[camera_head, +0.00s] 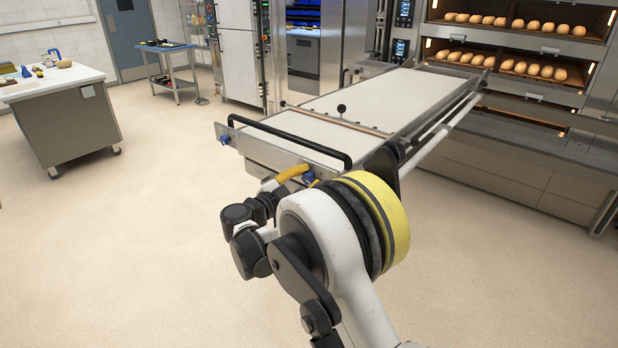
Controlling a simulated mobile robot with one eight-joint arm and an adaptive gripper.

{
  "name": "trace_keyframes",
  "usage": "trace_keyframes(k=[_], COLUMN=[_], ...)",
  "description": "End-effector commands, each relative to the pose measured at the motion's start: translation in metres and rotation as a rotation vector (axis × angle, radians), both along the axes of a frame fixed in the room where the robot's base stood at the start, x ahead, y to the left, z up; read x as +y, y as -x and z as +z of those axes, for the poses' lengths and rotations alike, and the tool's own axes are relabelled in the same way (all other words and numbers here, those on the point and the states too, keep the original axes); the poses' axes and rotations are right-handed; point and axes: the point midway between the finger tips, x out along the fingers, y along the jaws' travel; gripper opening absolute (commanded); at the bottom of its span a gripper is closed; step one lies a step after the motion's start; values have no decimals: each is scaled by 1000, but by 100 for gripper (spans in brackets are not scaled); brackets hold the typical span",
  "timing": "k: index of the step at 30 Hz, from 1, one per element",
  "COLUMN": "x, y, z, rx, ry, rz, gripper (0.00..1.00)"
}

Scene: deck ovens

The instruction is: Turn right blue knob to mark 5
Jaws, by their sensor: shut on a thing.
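The loader table (367,97) has a pale flat top and a steel front edge with a black bar handle. The right blue knob (310,178) shows in part at the front, below the handle, beside a yellow part of my arm's end. My gripper (302,177) is shut on this knob, though my arm hides most of the fingers. The knob's marks and pointer cannot be read. Another blue knob (225,139) is on the left of the same front and stands clear of my gripper.
Deck ovens with bread loaves (520,67) are at the back right. A white-topped work table (55,82) is at the left and a blue trolley (168,55) behind. The floor at left is clear.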

Motion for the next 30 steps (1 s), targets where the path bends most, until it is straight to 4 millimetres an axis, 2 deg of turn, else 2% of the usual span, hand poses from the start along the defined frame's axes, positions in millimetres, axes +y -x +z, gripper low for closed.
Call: trace_keyframes(k=[12, 28, 29, 30], x=[0, 0, 0, 0], y=[0, 0, 0, 0], z=[0, 0, 0, 0], rx=[-110, -124, -124, -124], ry=[-139, -157, -157, -157], rz=[0, 0, 0, 0], gripper=[0, 0, 34, 47])
